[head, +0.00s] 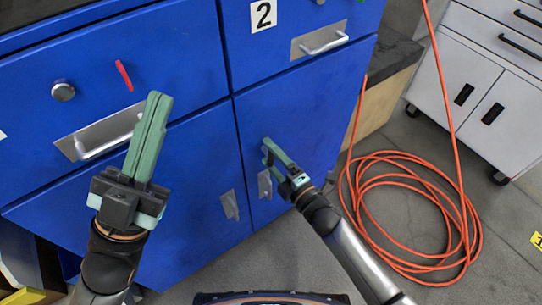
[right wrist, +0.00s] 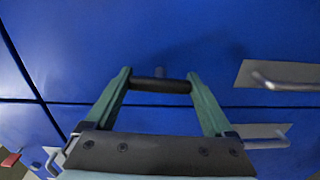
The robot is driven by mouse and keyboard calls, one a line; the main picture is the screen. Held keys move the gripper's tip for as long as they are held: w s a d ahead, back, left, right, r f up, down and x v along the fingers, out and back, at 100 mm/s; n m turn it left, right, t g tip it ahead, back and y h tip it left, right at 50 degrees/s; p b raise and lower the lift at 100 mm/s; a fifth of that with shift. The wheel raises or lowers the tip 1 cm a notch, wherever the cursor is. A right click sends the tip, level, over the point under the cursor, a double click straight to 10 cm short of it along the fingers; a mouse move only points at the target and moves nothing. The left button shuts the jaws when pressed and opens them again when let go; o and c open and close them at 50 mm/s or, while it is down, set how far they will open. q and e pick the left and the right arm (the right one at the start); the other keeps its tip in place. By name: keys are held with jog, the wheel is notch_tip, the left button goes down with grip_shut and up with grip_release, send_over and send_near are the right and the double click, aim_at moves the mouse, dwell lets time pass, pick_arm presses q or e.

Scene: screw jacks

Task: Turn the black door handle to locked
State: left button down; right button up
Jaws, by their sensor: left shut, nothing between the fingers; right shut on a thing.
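The black door handle (right wrist: 160,85) shows in the right wrist view as a short dark bar on a stem, against the blue cabinet door. It spans the gap between the fingertips of my right gripper (right wrist: 160,88), one fingertip at each end. In the head view my right gripper (head: 267,152) is at the lower right blue door (head: 305,120), and its fingers mostly hide the handle. My left gripper (head: 157,98) is shut and empty, raised in front of the left drawer.
Metal pulls (head: 264,184) and (head: 230,205) sit below the right gripper on the lower doors. The left drawer has a round knob (head: 63,91), a red lever (head: 124,75) and a metal pull (head: 100,138). An orange hose (head: 415,215) lies coiled on the floor at right, near a white cabinet (head: 490,85).

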pick_arm(q)
jog(key=shift+w+f, duration=0.1)
jog(key=shift+f, duration=0.15)
pick_arm(e)
jog(key=shift+n, duration=0.5)
jog(key=o, duration=1.1)
jog(key=v, duration=0.3)
jog(key=shift+p, duration=0.4)
pick_arm(q)
jog(key=w+f+n+g+y+p, duration=0.1)
jog(key=w+f+n+y, duration=0.4)
jog(key=f+y, duration=0.1)
jog(key=shift+a+f, duration=0.35)
jog(key=shift+a, duration=0.1)
pick_arm(e)
jog(key=shift+v, duration=4.75)
pick_arm(q)
jog(key=shift+w, duration=0.1)
